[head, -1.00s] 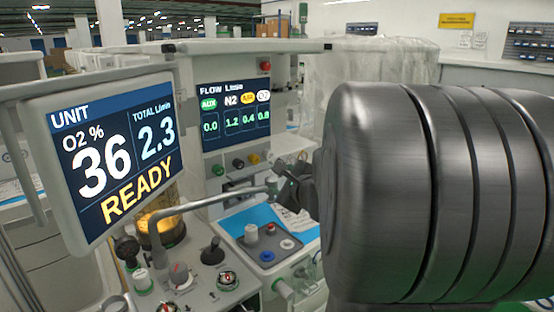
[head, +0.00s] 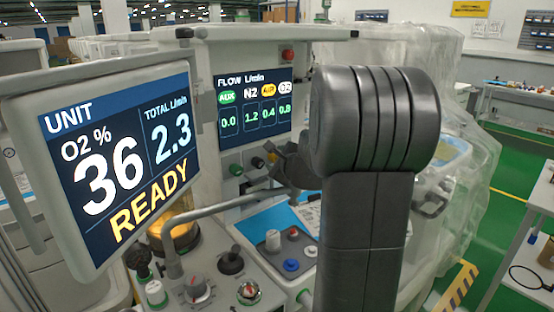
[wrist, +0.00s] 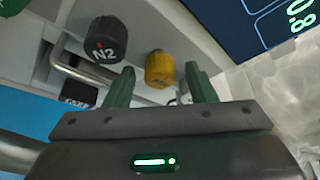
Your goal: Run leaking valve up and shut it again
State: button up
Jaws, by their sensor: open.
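My gripper (wrist: 160,70) is open, its two green fingers spread on either side of the yellow knob (wrist: 160,68) in the wrist view. The knob lies between and just beyond the fingertips; I cannot tell whether they touch it. The black N2 knob (wrist: 107,40) is left of it, outside the fingers. In the head view the flow screen (head: 255,105) reads AUX 0.0, N2 1.2, the yellow channel 0.4 and O2 0.8. The green knob (head: 236,169) and black knob (head: 258,162) show below it. My arm hides the right end of the knob row.
The unit screen (head: 120,160) at left reads O2 36 %, total 2.3 and READY. A grey bar (head: 215,204) crosses below the knobs, above a blue tray (head: 250,226). Another dark knob (wrist: 80,93) sits beside a metal rail in the wrist view. Plastic-covered equipment (head: 470,150) stands at right.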

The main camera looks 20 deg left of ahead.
jog(key=c, duration=1)
jog(key=shift+r+p, duration=0.15)
jog(key=shift+p, duration=0.35)
jog(key=shift+m, duration=0.3)
jog(key=shift+g, duration=0.3)
jog(key=o, duration=1)
jog(key=v, duration=1.3)
jog(key=shift+s+d+f, duration=0.2)
jog(key=shift+s+d, duration=0.1)
